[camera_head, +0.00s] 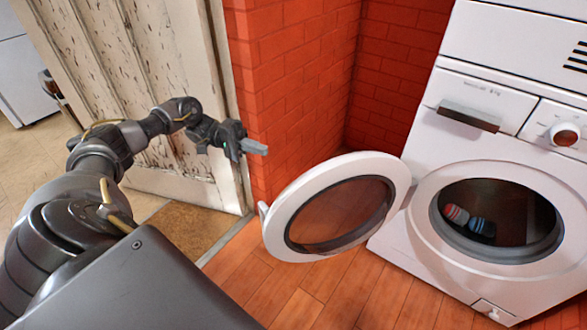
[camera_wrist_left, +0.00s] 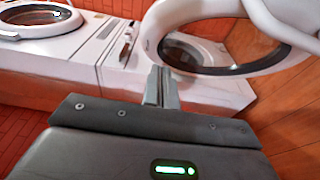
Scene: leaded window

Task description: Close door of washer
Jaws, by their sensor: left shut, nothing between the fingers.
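The white washer (camera_head: 420,165) stands at the right of the head view. Its round door (camera_head: 281,215) is swung wide open to the left, with a dark glass middle. The open drum (camera_head: 510,225) holds striped socks (camera_head: 457,214). My left gripper (camera_head: 256,147) is shut and empty, above and left of the door, apart from it in the head view. In the left wrist view the gripper (camera_wrist_left: 162,85) points toward the washer, with the door (camera_wrist_left: 262,62) at upper right. My right gripper is not in view.
A red brick wall (camera_head: 290,75) stands behind the door. A worn white wooden door (camera_head: 100,50) is behind my left arm. The wooden floor (camera_head: 345,295) in front of the washer is clear. A second machine with a round door (camera_wrist_left: 38,20) shows at upper left in the wrist view.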

